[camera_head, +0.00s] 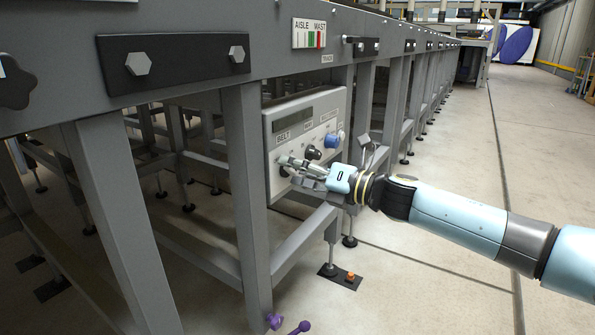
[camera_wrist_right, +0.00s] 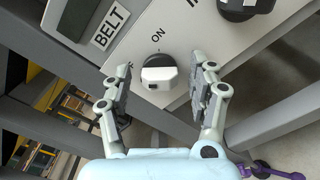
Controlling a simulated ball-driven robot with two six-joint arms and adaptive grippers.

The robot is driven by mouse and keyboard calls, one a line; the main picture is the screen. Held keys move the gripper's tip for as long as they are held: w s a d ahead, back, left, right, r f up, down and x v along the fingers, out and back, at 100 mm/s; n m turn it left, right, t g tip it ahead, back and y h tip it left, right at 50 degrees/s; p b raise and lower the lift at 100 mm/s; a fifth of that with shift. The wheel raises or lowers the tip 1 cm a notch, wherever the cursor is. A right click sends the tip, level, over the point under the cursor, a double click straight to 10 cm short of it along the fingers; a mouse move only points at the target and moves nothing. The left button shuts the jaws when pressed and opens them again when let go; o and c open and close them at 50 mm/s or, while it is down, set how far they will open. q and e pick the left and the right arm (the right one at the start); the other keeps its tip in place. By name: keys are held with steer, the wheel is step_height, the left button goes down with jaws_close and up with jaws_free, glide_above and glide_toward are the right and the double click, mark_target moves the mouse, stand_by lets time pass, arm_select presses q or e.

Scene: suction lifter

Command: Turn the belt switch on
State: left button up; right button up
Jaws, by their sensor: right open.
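The control panel (camera_head: 296,112) is a light grey box under the conveyor frame, with a BELT label at its left. In the right wrist view the belt switch (camera_wrist_right: 158,76) is a dark round knob with a pale grip, below the word ON on the panel (camera_wrist_right: 150,18). I cannot tell which setting it points to. My left gripper is not in view.
A black knob (camera_head: 313,152) and a blue button (camera_head: 330,141) sit on the panel to the right of my gripper. Grey frame legs (camera_head: 247,190) stand left of the panel. A purple part (camera_head: 299,328) shows low down.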

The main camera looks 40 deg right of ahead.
steer(key=c, duration=1.1)
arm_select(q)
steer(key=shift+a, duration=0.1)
arm_select(e)
steer(key=m+p, duration=0.5)
steer(key=m, duration=0.1)
steer(key=shift+r+m, duration=0.1)
steer(key=shift+m, duration=0.2)
steer(key=m+p, duration=0.2)
steer(key=m, duration=0.1)
steer(key=shift+m, duration=0.4)
arm_select(q)
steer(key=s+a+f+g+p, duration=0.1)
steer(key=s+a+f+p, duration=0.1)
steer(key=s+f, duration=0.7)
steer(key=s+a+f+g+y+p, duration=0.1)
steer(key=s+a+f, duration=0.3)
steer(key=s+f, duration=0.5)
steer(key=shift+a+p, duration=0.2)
steer(key=shift+p, duration=0.35)
arm_select(e)
steer(key=shift+s+f+m, duration=0.1)
steer(key=shift+f+m, duration=0.1)
steer(key=shift+m, duration=1.75)
steer(key=shift+f+m, duration=0.2)
steer(key=shift+m, duration=1.75)
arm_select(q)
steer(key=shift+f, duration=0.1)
